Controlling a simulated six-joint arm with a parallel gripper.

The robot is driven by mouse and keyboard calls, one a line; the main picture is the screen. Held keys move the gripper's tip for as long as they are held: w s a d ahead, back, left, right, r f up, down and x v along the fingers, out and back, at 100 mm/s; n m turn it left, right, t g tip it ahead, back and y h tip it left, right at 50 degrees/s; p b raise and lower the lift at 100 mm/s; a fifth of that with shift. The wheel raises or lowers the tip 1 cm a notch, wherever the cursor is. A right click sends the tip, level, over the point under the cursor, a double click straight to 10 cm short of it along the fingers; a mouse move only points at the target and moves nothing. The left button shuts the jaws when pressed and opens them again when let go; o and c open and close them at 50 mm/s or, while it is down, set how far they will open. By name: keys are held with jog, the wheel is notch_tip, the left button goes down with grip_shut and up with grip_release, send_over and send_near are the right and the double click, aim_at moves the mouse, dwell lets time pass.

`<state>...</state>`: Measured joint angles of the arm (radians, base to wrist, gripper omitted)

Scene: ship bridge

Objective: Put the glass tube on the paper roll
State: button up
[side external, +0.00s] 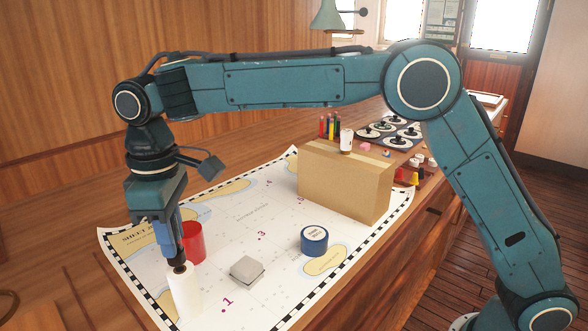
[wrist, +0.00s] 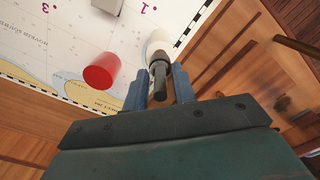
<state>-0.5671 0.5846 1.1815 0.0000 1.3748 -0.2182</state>
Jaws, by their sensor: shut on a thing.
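My gripper (side external: 178,247) points down at the near left of the chart and is shut on a dark grey tube (side external: 179,268), which I take as the glass tube. In the wrist view the gripper (wrist: 160,88) has the tube (wrist: 159,72) between its blue fingers, with a black end toward the camera. The white paper roll (side external: 185,293) stands upright on the chart directly below the tube. It also shows in the wrist view (wrist: 157,38), partly hidden by the tube. The tube's lower end is at the roll's top; I cannot tell whether they touch.
A red cup (side external: 194,243) stands close behind the roll. A grey block (side external: 247,269) and a blue tape roll (side external: 314,240) lie to the right. A cardboard box (side external: 344,184) with a small white cylinder (side external: 346,141) on top stands farther back. The chart's middle is clear.

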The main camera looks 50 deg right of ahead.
jog(key=shift+f, duration=0.85)
jog(key=shift+f, duration=0.15)
jog(key=o, duration=1)
notch_tip(320, 180, up, 12)
jog(key=shift+f, duration=0.2)
jog(key=shift+r, duration=0.35)
